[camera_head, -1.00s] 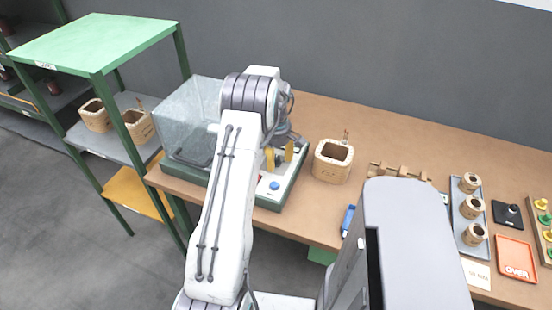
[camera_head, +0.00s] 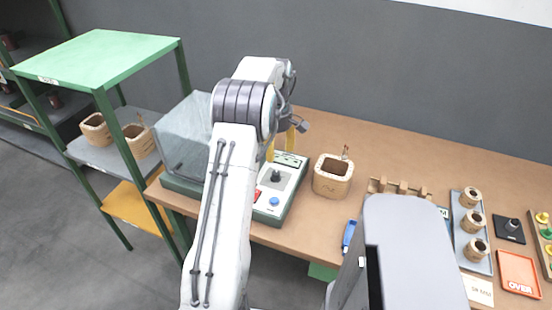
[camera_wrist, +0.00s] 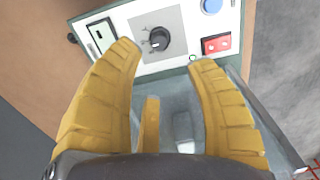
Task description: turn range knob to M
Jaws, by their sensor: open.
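The black range knob (camera_head: 276,176) sits on a grey plate on the white panel of the green-edged test box (camera_head: 262,217). In the wrist view the knob (camera_wrist: 160,39) lies just beyond my fingertips, roughly between them. A pale mark shows on the knob, but the letters around it are too small to read. My gripper (camera_head: 281,146) is open and empty, with yellow fingers above and behind the knob, apart from it. In the wrist view my gripper (camera_wrist: 164,56) has its two fingers spread wide.
Beside the knob are a blue button (camera_wrist: 211,6), a red switch (camera_wrist: 216,44) and a small meter (camera_wrist: 102,35). A clear cover (camera_head: 187,135) stands at the box's left.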

